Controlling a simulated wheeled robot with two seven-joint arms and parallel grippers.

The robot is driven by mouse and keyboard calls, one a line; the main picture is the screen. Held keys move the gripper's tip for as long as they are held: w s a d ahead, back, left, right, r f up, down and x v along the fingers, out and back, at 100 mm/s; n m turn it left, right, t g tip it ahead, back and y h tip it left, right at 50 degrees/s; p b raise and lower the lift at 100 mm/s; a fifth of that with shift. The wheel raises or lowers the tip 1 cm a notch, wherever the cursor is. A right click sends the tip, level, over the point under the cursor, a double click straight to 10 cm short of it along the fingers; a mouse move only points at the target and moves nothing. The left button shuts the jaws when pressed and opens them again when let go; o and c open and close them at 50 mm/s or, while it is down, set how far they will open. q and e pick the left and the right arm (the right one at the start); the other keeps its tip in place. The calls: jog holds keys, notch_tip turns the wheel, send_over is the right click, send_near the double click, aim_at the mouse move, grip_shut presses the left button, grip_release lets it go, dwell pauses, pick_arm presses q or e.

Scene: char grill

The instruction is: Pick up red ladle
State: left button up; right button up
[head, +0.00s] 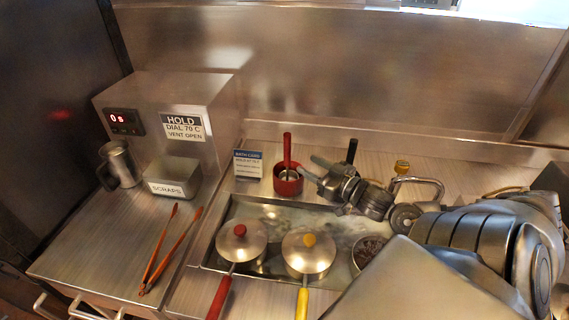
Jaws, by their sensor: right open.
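A red ladle (287,147) stands upright, its red handle pointing up out of a small red pot (288,186) on the counter behind the sink basin. The ladle's lower end is hidden inside the pot. My right gripper (314,167) reaches in from the right, just to the right of the ladle's handle. Its fingers point left toward the handle and are open, with nothing seen between them. A gap shows between the fingertips and the handle. My left gripper is not in view.
The sunken basin (212,243) holds a red-handled pan (240,250) and a yellow-handled pan (308,262). A blue-and-white sign (247,164) stands left of the red pot. A black handle (352,150) rises behind my gripper. Orange tongs (165,250) lie left, near a scraps bin (176,180).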

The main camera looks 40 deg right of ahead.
aim_at(290, 152)
jog(key=w, duration=0.4)
jog(key=shift+w, duration=0.35)
jog(key=shift+w+r+p, duration=0.1)
jog(key=shift+p, duration=0.25)
jog(key=w, duration=0.1)
jog(key=w+p, duration=0.1)
jog(key=w, duration=0.1)
jog(key=shift+w+a+r+p, duration=0.25)
jog(key=shift+w+p, duration=0.1)
jog(key=shift+p, duration=0.05)
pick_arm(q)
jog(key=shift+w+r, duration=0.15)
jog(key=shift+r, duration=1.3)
pick_arm(e)
jog(key=shift+w+f, duration=0.15)
jog(key=shift+w, duration=0.5)
